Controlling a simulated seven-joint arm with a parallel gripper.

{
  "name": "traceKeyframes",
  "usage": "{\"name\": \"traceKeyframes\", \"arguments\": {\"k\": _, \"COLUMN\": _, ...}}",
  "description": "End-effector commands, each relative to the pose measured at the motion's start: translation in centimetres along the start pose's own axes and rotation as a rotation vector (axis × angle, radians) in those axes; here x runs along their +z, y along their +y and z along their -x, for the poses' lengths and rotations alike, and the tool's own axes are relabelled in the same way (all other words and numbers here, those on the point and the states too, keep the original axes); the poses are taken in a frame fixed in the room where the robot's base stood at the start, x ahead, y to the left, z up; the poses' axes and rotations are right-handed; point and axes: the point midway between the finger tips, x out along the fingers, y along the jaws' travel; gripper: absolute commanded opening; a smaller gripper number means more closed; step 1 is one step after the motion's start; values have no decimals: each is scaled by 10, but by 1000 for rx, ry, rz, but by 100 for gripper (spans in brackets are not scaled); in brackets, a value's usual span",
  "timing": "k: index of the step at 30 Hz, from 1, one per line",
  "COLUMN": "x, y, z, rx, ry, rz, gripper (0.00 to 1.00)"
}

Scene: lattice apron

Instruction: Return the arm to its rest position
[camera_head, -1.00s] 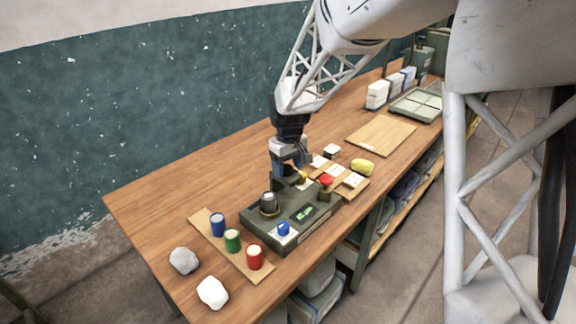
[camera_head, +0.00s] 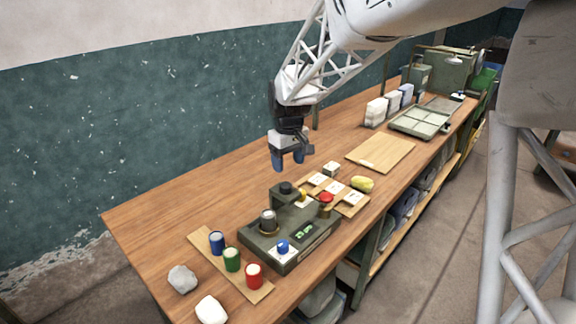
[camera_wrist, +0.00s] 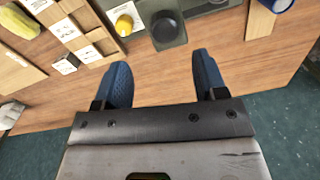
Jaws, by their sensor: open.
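My gripper (camera_head: 290,162) hangs above the wooden workbench (camera_head: 190,187), behind the green-grey device (camera_head: 272,250). Its two blue fingers point down and stand apart with nothing between them. In the wrist view, my gripper (camera_wrist: 163,85) shows the same open fingers over bare wood, with the device's black round knob (camera_wrist: 166,30) just beyond them. My white lattice arm reaches in from the top right.
A board with blue, green and red cans (camera_head: 232,259) and two pale rocks (camera_head: 182,279) lie at the front left. A card tray (camera_head: 341,207), yellow lump (camera_head: 362,184), cutting board (camera_head: 380,153) and sectioned tray (camera_head: 420,122) lie to the right. The back left bench is clear.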

Motion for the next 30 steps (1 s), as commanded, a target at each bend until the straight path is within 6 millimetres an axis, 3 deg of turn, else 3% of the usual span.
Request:
{"name": "traceKeyframes", "arguments": {"k": 11, "x": 2, "y": 0, "z": 2, "rx": 1, "ry": 2, "rz": -3, "gripper": 65}}
{"name": "traceKeyframes", "arguments": {"k": 16, "x": 16, "y": 0, "z": 9, "rx": 5, "ry": 9, "rz": -25, "gripper": 65}}
{"name": "traceKeyframes", "arguments": {"k": 23, "x": 59, "y": -3, "z": 29, "rx": 17, "ry": 33, "rz": -89, "gripper": 65}}
{"name": "traceKeyframes", "arguments": {"k": 30, "x": 118, "y": -9, "z": 49, "rx": 33, "ry": 64, "rz": -181, "gripper": 65}}
